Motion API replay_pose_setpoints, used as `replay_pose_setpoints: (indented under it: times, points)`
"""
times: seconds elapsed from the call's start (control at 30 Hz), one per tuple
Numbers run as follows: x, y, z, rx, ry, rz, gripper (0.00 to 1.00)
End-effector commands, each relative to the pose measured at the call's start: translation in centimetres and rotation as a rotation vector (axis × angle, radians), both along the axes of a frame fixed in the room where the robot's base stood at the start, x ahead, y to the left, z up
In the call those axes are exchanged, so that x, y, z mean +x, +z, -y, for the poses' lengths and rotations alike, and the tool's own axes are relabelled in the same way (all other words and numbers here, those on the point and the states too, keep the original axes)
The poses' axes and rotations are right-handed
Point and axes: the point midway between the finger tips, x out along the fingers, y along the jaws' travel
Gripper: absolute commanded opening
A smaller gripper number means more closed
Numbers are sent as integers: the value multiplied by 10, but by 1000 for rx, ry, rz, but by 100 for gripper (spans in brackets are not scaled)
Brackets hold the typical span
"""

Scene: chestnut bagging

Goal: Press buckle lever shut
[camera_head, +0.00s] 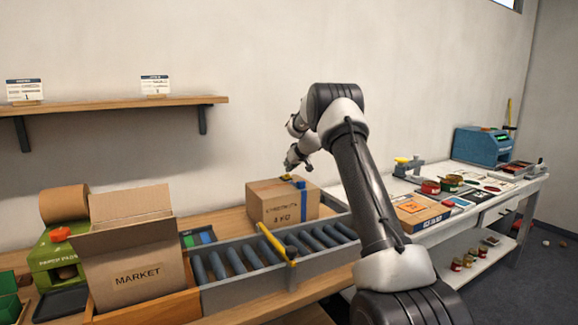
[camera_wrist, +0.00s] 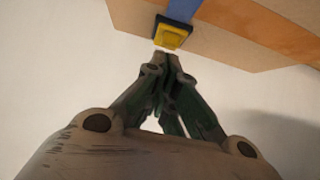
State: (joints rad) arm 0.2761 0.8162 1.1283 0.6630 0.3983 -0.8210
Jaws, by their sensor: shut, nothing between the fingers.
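The buckle is a small yellow and black piece on a blue strap, and it shows in the wrist view (camera_wrist: 171,35). In the head view the buckle area shows as a small blue and yellow spot (camera_head: 299,183) at the box's top. My gripper (camera_wrist: 165,57) is shut and empty, with its fingertips right at the buckle's lower edge. I cannot tell whether they touch it. The lever's exact angle is too small to tell.
The roller conveyor (camera_head: 215,279) with a yellow bar (camera_head: 277,244) runs in front of the box. An open MARKET box (camera_head: 137,262) stands at the left. A white bench (camera_head: 535,181) with jars and a blue device (camera_head: 482,147) is at the right. A wooden shelf (camera_head: 110,106) hangs on the wall.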

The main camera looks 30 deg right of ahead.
Motion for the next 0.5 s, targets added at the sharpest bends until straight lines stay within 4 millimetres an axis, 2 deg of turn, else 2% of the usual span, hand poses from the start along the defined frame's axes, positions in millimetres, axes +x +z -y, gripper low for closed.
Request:
replay_pose_setpoints:
  times: [0.23, 0.5]
  points:
    - [3, -1, 0, 1, 0, -1, 0]
    - [15, -1, -1, 1, 1, -1, 0]
